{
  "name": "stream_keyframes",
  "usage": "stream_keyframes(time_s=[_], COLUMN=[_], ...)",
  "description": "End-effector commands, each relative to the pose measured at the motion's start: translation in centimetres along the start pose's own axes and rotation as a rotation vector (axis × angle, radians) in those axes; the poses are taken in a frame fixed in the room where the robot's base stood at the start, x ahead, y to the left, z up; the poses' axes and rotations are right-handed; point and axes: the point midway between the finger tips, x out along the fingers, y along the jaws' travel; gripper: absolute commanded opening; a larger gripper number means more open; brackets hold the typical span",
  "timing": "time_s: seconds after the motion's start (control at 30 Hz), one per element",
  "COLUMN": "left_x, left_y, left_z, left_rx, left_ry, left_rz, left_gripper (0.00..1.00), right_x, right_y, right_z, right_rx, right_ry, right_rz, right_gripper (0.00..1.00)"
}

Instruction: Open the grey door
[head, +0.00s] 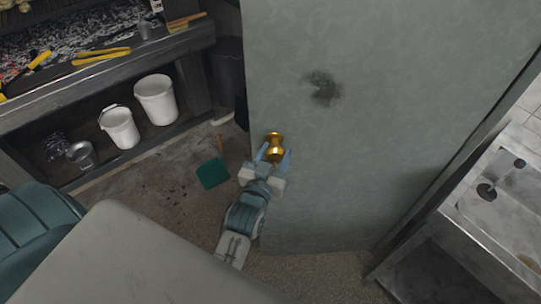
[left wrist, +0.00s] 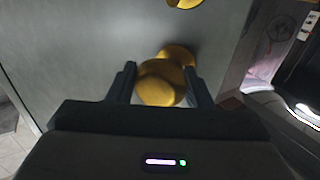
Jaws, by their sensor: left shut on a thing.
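The grey door (head: 370,120) fills the middle and right of the head view, with a dark smudge on its upper part. A brass knob (head: 275,141) sits near its left edge. My left gripper (head: 273,154) is shut on the knob, its fingers on either side of it. In the left wrist view the knob (left wrist: 161,84) shows between the two dark fingers, with the grey door (left wrist: 90,50) behind it. The door's left edge stands clear of the grill counter. My right gripper is not in view.
A dark grill counter (head: 100,82) stands at the left, with white buckets (head: 156,99) on its lower shelf. A green dustpan (head: 213,172) lies on the floor left of the door. A metal sink (head: 500,205) stands at the right, close to the door.

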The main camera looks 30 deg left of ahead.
Motion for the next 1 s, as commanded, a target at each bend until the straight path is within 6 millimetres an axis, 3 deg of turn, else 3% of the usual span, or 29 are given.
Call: stream_keyframes(time_s=[0.4, 0.43, 0.5, 1.0], left_x=[0.1, 0.1, 0.1, 0.3], left_y=[0.1, 0.1, 0.1, 0.1], left_z=[-0.2, -0.2, -0.2, -0.2], left_rx=[-0.001, -0.001, -0.001, 0.000], left_ry=[0.005, 0.005, 0.005, 0.003], left_rz=[0.000, 0.000, 0.000, 0.003], left_gripper=[0.05, 0.52, 0.66, 0.66], right_x=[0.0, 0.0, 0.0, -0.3], right_y=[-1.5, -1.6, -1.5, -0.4], right_z=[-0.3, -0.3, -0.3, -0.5], right_rx=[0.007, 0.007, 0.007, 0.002], right_ry=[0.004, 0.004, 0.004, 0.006], right_rz=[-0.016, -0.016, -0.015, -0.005], right_gripper=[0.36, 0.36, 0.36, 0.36])
